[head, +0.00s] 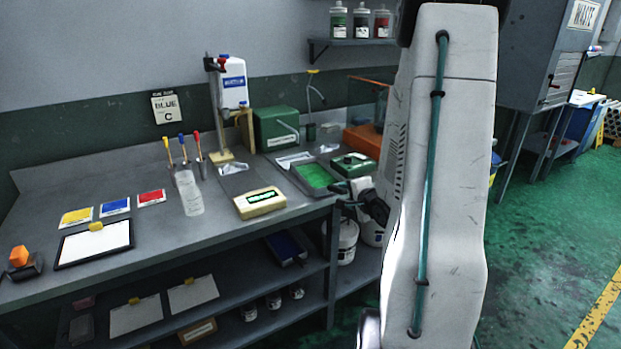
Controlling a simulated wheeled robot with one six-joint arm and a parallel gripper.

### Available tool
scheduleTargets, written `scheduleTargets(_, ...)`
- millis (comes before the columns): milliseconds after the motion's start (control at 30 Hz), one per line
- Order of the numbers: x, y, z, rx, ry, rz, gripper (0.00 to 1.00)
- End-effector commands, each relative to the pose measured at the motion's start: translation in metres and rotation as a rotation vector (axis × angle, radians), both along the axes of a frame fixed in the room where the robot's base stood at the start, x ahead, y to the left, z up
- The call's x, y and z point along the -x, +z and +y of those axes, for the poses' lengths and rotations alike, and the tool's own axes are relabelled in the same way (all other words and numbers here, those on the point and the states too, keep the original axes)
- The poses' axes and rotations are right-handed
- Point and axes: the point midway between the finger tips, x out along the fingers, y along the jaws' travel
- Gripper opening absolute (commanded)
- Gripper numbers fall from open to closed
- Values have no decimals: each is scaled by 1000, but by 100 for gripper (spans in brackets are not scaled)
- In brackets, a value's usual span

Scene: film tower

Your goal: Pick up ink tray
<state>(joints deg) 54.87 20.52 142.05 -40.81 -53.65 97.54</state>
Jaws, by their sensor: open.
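A shallow grey tray (297,177) holding bright green ink lies flat on the workbench, near its right front edge. A second tray, dark with blue in it (286,248), lies on the shelf below the bench. My gripper (360,208) is open at the bench's right end, to the right of and nearer than the green tray. It looks apart from the tray, with nothing seen between its fingers. My arm hides the area to its right.
A green-topped device (354,165) stands right beside the tray. A clear bottle (188,192) and a clipboard (95,243) are further left. White buckets (347,240) stand below the bench end.

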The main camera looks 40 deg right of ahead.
Motion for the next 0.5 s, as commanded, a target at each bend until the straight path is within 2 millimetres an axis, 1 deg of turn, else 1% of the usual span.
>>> scheduleTargets(67, 4, -4, -5, -36, -12, -38, 42)
scheduleTargets(167, 2, -7, -8, -57, -18, -63, 42)
scheduleTargets(467, -27, -16, -22, -59, -17, -68, 42)
scheduleTargets(500, -33, -17, -24, -58, -16, -68, 42)
